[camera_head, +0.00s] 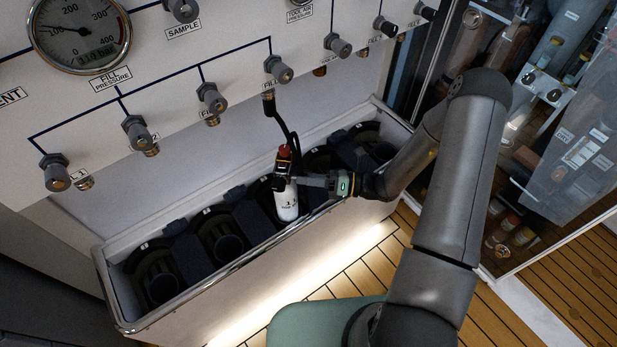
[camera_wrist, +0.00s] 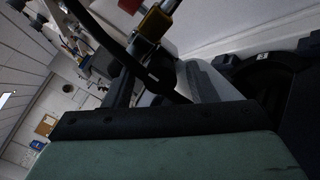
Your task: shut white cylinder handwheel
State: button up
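The white cylinder (camera_head: 287,204) stands in the rack's middle slot, with dark lettering on its side. Its red handwheel (camera_head: 285,151) sits at the top, above a dark valve and hose fitting. In the wrist view the red handwheel (camera_wrist: 131,5) is cut off by the top edge, beside a brass-coloured fitting (camera_wrist: 153,24). My gripper (camera_head: 304,181) reaches in from the right, at the height of the cylinder's neck, just below the handwheel. Its fingertips are dark and overlap the valve, so I cannot tell whether they touch it or how far apart they are.
The rack (camera_head: 262,262) has a metal rim and several empty dark slots on both sides. A black hose (camera_head: 280,122) runs from the panel to the valve. The fill panel with knobs and a pressure gauge (camera_head: 80,32) stands behind. A glass-fronted cabinet is at right.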

jog(key=s+d+b, duration=0.1)
jog(key=s+d, duration=0.2)
jog(key=d, duration=1.4)
jog(key=shift+s+f+b, duration=0.2)
jog(key=shift+b, duration=0.1)
jog(key=s+a+r+n+g+h+p, duration=0.1)
jog(key=s+a+r+n+h, duration=0.1)
jog(key=s+r+n+h, duration=0.3)
jog(key=s+a+r+n+g+h+p, duration=0.1)
jog(key=s+a+r+n+h+p, duration=0.1)
jog(key=s+r+n+h, duration=0.4)
jog(key=s+a+r+n+g+h+p, duration=0.1)
jog(key=s+r+n+h, duration=0.4)
jog(key=r+n, duration=0.8)
jog(key=a+n+h+p, duration=0.1)
jog(key=a+n, duration=0.1)
jog(key=n, duration=0.3)
jog(key=shift+s+n+h, duration=0.2)
jog(key=shift+n+h, duration=0.1)
jog(key=shift+n, duration=0.1)
jog(key=shift+w, duration=0.1)
